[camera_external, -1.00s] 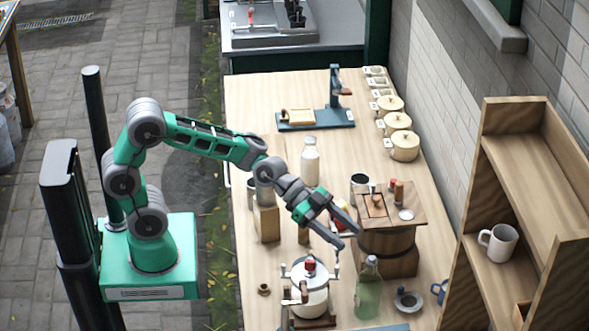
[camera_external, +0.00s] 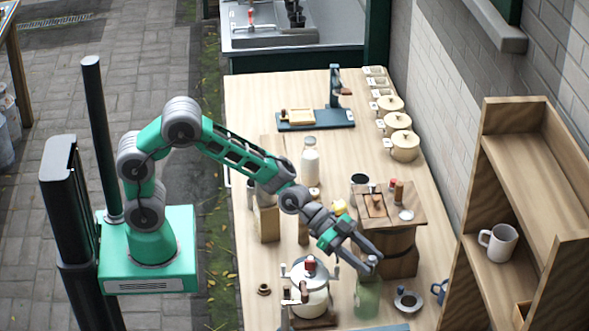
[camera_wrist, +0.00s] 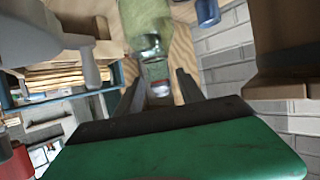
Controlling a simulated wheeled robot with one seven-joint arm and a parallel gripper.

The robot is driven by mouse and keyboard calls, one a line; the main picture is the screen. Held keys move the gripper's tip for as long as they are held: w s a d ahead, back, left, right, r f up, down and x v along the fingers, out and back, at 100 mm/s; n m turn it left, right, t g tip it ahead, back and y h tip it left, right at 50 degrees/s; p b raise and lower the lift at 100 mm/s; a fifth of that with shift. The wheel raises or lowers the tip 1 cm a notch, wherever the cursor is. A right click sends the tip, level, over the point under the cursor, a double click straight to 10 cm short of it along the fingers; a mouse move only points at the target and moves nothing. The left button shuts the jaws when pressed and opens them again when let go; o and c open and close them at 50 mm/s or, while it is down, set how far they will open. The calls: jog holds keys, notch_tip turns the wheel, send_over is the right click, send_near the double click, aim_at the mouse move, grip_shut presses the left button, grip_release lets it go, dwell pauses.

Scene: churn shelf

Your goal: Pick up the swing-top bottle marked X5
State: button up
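A green glass bottle (camera_external: 367,300) stands at the near end of the wooden table; no X5 mark is readable on it. It also shows in the wrist view (camera_wrist: 146,22), with its neck and cap pointing toward my gripper. My gripper (camera_external: 369,265) is at the bottle's top, pointing down at a slant. In the wrist view my gripper (camera_wrist: 160,82) is open, with one dark finger on each side of the bottle's cap and gaps beside it. Whether a finger touches the neck cannot be told. The gripper partly hides the bottle's top in the external view.
A jar churn with a red knob (camera_external: 310,288) stands just left of the bottle. A wooden barrel churn (camera_external: 388,240) stands behind it. A small dark-centred dish (camera_external: 408,302) and a blue mug (camera_external: 438,291) are to the right. A wooden shelf (camera_external: 520,190) rises farther right.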

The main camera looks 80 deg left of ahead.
grip_shut()
jog(key=shift+r, duration=0.1)
dwell(1.0)
